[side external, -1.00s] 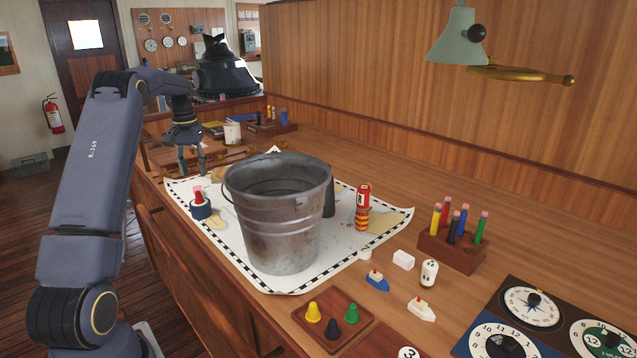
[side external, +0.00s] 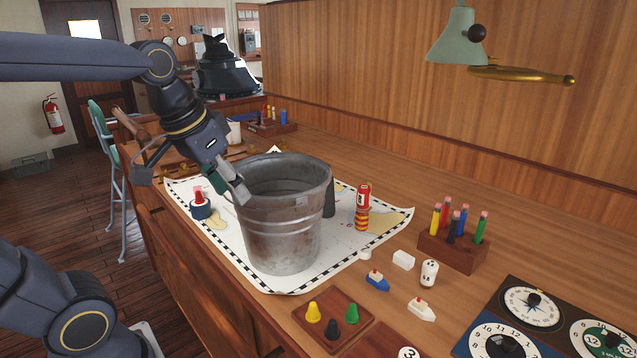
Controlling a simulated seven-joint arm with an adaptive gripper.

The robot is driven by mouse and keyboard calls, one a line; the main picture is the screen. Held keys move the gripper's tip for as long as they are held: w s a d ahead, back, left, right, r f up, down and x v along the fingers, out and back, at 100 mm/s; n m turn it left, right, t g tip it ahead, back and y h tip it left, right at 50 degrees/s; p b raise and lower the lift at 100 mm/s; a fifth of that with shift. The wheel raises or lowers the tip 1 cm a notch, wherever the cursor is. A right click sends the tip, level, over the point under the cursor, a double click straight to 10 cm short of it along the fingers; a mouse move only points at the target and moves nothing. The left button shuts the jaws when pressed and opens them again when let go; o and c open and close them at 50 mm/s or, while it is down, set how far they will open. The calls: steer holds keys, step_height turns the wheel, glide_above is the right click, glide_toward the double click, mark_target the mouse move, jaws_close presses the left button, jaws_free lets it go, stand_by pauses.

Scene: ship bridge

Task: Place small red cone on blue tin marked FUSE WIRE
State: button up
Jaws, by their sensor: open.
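A small red cone (side external: 199,193) stands upright on a round blue tin (side external: 201,210) at the left of the chart. The cone appears to rest on the tin's top; the marking on the tin is too small to read. My gripper (side external: 238,190) is open, tilted down to the right, at the left rim of the grey metal bucket (side external: 280,235). It is to the right of the cone and apart from it. I cannot tell whether its fingers touch the bucket, and the gap between them is hard to see.
The bucket stands on the chart (side external: 342,262). A wooden tray (side external: 334,318) with yellow, green and black cones, toy boats and a pen block (side external: 452,250) are in front and right. A lamp (side external: 458,38) hangs above.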

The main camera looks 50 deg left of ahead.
steer(key=s+d+f+m+t, duration=0.1)
steer(key=s+d+f, duration=0.3)
steer(key=s, duration=0.1)
steer(key=shift+m+h, duration=0.3)
